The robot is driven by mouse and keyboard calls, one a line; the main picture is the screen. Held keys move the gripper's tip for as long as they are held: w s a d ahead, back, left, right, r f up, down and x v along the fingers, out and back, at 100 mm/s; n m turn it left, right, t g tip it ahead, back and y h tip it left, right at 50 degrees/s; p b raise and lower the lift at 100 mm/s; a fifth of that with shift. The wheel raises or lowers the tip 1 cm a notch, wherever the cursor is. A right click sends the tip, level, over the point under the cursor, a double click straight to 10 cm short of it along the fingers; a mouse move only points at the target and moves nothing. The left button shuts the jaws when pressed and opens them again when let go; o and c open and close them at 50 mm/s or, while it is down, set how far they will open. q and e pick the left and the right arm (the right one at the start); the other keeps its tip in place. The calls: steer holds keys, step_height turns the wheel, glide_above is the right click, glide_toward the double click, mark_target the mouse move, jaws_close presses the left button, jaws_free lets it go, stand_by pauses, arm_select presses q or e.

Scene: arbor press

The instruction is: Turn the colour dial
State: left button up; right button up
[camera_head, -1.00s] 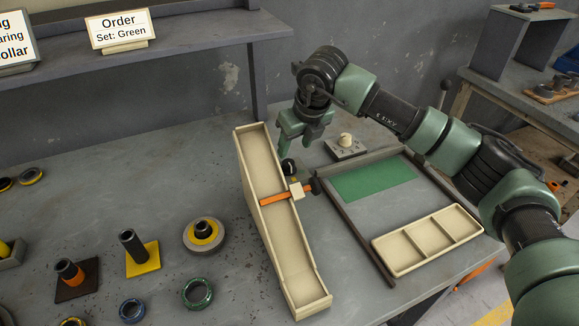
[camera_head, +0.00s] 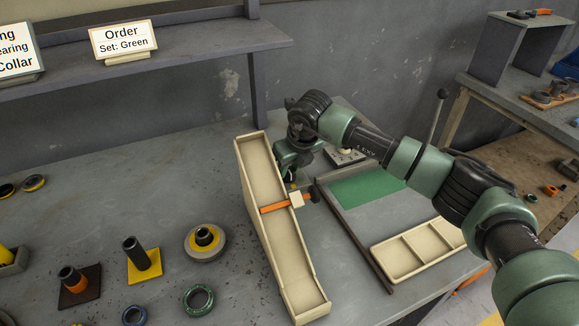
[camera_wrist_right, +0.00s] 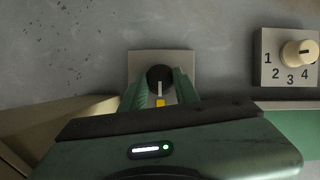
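The colour dial shows in the right wrist view as a round black knob (camera_wrist_right: 160,76) with a pale pointer line, on a beige plate (camera_wrist_right: 187,59). A yellow patch (camera_wrist_right: 160,102) lies at the lower end of the pointer; other marks are hidden. My right gripper (camera_wrist_right: 160,88) has one green finger on each side of the knob, close to it; I cannot tell whether they touch. In the head view the right gripper (camera_head: 288,168) is low behind the long beige chute and hides the knob. The order card (camera_head: 123,39) reads "Set: Green". My left gripper is not in view.
A second dial (camera_wrist_right: 299,54) numbered 1 to 4 stands to the right. The beige chute (camera_head: 283,240) with an orange bar (camera_head: 275,207) is close to the gripper. A green mat (camera_head: 366,185) and a divided tray (camera_head: 405,258) lie right. Bearings and collars lie left.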

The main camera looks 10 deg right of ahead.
jaws_close()
steer(key=shift+d+f+n+y+b, duration=0.2)
steer(key=shift+n+y+b, duration=0.2)
steer(key=shift+n+b, duration=0.65)
steer(key=shift+w+n+g+y+b, duration=0.1)
steer(key=shift+n+g+y+b, duration=0.3)
steer(key=shift+n+b, duration=0.75)
steer(key=n+g+y+b, duration=0.1)
steer(key=n, duration=0.2)
steer(key=shift+w+r+n, duration=0.1)
steer(key=shift+r+n, duration=0.05)
steer(key=shift+n, duration=0.25)
steer(key=shift+w+d+n+g+y+b, duration=0.1)
steer(key=shift+n+g+y+b, duration=0.4)
steer(key=shift+n, duration=1.3)
steer(key=shift+r, duration=0.1)
